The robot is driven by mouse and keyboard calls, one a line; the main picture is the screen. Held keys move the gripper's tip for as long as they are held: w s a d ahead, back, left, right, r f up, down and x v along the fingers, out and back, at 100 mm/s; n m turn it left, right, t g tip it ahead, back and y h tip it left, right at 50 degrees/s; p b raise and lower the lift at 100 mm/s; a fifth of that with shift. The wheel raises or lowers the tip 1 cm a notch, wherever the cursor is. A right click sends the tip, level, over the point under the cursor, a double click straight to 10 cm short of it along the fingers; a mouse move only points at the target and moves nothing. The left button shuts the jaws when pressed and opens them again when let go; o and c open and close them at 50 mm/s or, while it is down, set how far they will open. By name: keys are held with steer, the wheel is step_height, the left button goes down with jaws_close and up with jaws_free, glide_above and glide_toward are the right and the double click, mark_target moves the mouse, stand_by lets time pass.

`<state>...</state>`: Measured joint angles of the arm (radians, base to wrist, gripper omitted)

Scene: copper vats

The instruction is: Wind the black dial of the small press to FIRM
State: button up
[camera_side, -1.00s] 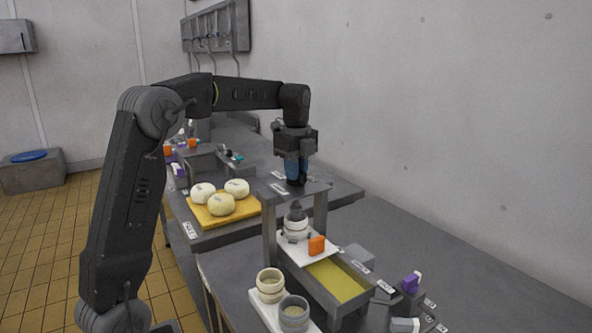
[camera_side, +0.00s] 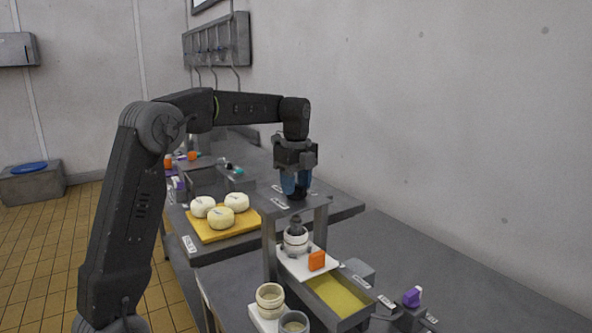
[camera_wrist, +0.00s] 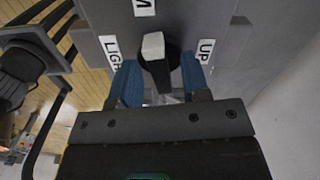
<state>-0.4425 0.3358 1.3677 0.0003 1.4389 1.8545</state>
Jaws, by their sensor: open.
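The small press is a grey frame (camera_side: 267,245) with a flat top on the table. Its black dial (camera_side: 299,194) sits on that top. In the wrist view the dial (camera_wrist: 160,72) carries a pale pointer block (camera_wrist: 153,46), turned toward a cut-off label (camera_wrist: 144,7) at the top edge. A label starting LIG (camera_wrist: 111,50) lies to the left and one reading UP (camera_wrist: 205,51) to the right. No FIRM label is readable. My gripper (camera_side: 296,186) points down over the dial. Its blue fingers (camera_wrist: 161,85) are open, one on each side; contact cannot be told.
Under the press top stand a pale round piece (camera_side: 295,241) with a dark knob and an orange block (camera_side: 317,260) on a white plate. Stacked cups (camera_side: 270,300) stand in front, a purple piece (camera_side: 412,297) to the right.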

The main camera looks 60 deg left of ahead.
mark_target(296, 184)
step_height(296, 184, up, 14)
steer(key=shift+f, duration=0.25)
steer(key=shift+d, duration=0.1)
stand_by(0.6)
steer(key=s+d+f+n+t, duration=0.3)
steer(key=s+d+n, duration=0.6)
steer(key=d, duration=0.4)
steer(key=s+d+f+n+t, duration=0.1)
steer(key=s+d+f+n, duration=0.2)
steer(key=s+f, duration=0.4)
steer(key=s+d+f+n+t, duration=0.1)
steer(key=s+d+f+n, duration=0.2)
steer(key=s+f, duration=0.3)
steer(key=shift+s+d+f+n+t, duration=0.35)
steer(key=shift+f+n, duration=0.1)
steer(key=shift+n, duration=0.15)
